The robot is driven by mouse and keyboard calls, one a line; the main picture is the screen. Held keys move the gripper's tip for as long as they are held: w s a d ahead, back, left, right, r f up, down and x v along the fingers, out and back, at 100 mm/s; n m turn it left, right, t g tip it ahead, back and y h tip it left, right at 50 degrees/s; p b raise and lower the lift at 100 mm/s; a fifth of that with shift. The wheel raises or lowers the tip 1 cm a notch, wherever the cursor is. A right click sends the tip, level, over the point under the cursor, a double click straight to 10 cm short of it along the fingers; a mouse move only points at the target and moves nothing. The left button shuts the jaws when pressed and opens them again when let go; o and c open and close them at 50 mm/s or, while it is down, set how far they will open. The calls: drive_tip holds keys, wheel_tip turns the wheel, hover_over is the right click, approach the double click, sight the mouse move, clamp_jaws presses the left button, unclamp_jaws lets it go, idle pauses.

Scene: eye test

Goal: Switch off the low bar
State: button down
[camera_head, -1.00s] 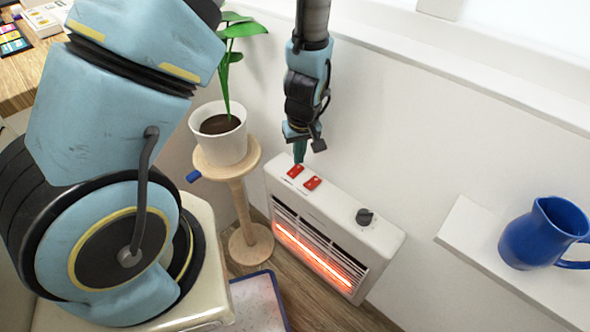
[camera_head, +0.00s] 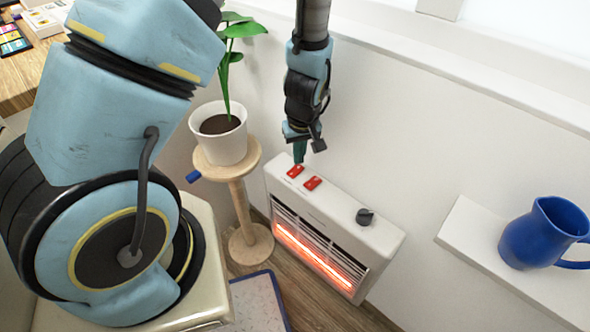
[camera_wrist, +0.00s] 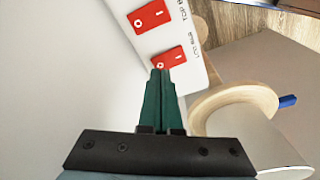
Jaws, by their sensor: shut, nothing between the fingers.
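A white heater (camera_head: 338,206) stands against the wall. A single bar glows orange low behind its grille (camera_head: 312,258). Its top carries two red rocker switches and a dark dial (camera_head: 364,216). In the wrist view, the switch (camera_wrist: 169,59) nearer my fingers has a partly readable label that looks like "LOW". The other switch (camera_wrist: 153,15) is labelled "TOP". In the head view these are the left (camera_head: 295,171) and right (camera_head: 313,183) switches. My gripper (camera_head: 300,160) is shut and empty, pointing down, fingertips (camera_wrist: 160,72) at the low switch's "O" end. Contact cannot be told.
A potted plant (camera_head: 220,140) stands on a round wooden stand (camera_head: 240,205) just left of the heater. A small blue object (camera_head: 193,177) shows at the stand's edge. The wall is close behind my gripper.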

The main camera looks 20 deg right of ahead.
sight(297, 167)
drive_tip(key=shift+f+b, duration=0.6)
drive_tip(key=shift+f, duration=0.25)
idle(0.5)
wheel_tip(297, 167, up, 7)
drive_tip(key=p, duration=0.6)
idle(0.4)
idle(0.3)
drive_tip(key=w+a+r+p, duration=0.1)
drive_tip(key=w+a+r, duration=0.1)
drive_tip(key=a+r, duration=0.5)
drive_tip(key=w+a+r+p, duration=0.1)
drive_tip(key=w+a+r, duration=0.2)
drive_tip(key=a+r, duration=0.35)
drive_tip(key=s+a+r+m, duration=0.1)
drive_tip(key=s+a+r, duration=0.2)
drive_tip(key=a+r, duration=0.6)
drive_tip(key=a, duration=0.3)
drive_tip(key=shift+s+r+p, duration=0.2)
drive_tip(key=shift+s+p, duration=0.1)
drive_tip(key=shift+p, duration=0.05)
